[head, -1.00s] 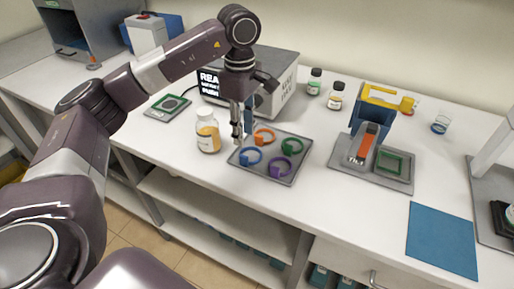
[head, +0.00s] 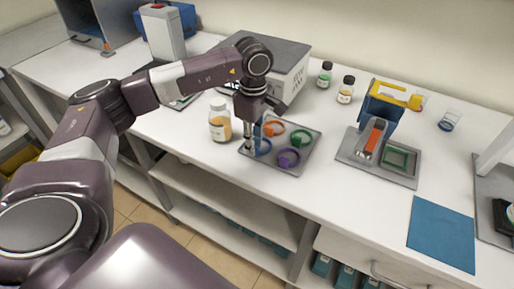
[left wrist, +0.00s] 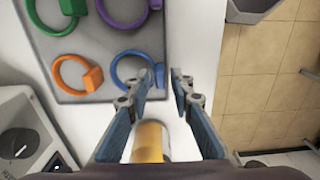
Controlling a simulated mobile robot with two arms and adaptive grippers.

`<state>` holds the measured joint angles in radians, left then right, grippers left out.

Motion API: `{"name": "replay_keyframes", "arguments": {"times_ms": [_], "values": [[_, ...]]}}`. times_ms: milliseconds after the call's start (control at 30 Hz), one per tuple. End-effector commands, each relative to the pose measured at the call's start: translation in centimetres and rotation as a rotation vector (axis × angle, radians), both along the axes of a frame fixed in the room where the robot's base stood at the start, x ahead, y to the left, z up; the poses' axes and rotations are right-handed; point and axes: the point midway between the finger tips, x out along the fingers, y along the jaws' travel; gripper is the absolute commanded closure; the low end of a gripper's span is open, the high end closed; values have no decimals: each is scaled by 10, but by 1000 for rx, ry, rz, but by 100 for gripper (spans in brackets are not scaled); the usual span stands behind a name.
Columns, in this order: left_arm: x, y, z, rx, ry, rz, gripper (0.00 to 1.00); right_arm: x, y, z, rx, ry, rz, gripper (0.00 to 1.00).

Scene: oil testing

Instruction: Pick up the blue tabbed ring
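The blue tabbed ring (head: 264,147) lies on the grey tray (head: 305,155), at its left corner, partly hidden behind my left gripper (head: 251,147) in the head view. In the left wrist view the ring (left wrist: 118,66) lies flat with its tab toward the fingers. My left gripper (left wrist: 161,82) is open and empty. Its fingertips are at the tab; the tab shows between them, nearer the left finger. I cannot tell whether they touch it. My right gripper is not in view.
Orange (head: 274,127), green (head: 300,138) and purple (head: 288,158) rings share the tray. A bottle with yellow content (head: 220,126) stands close left of the gripper. A boxy instrument (head: 275,65) stands behind. The table's front edge is near the tray.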

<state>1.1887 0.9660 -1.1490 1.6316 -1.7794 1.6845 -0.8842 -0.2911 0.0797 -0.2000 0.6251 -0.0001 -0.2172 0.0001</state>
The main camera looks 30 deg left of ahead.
Motion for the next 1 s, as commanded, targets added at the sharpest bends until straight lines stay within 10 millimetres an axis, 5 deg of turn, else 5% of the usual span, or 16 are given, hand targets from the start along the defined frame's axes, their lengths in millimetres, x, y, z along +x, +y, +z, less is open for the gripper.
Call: {"name": "replay_keyframes", "arguments": {"times_ms": [167, 667, 867, 1000], "values": [[0, 0, 0, 0, 0, 0, 100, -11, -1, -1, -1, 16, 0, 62], [1, -1, 11, -2, -3, 0, 100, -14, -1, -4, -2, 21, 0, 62], [2, -1, 43, -3, -6, 0, 100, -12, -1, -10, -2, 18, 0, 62], [2, -1, 82, -2, -9, 0, 100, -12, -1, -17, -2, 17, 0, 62]]}}
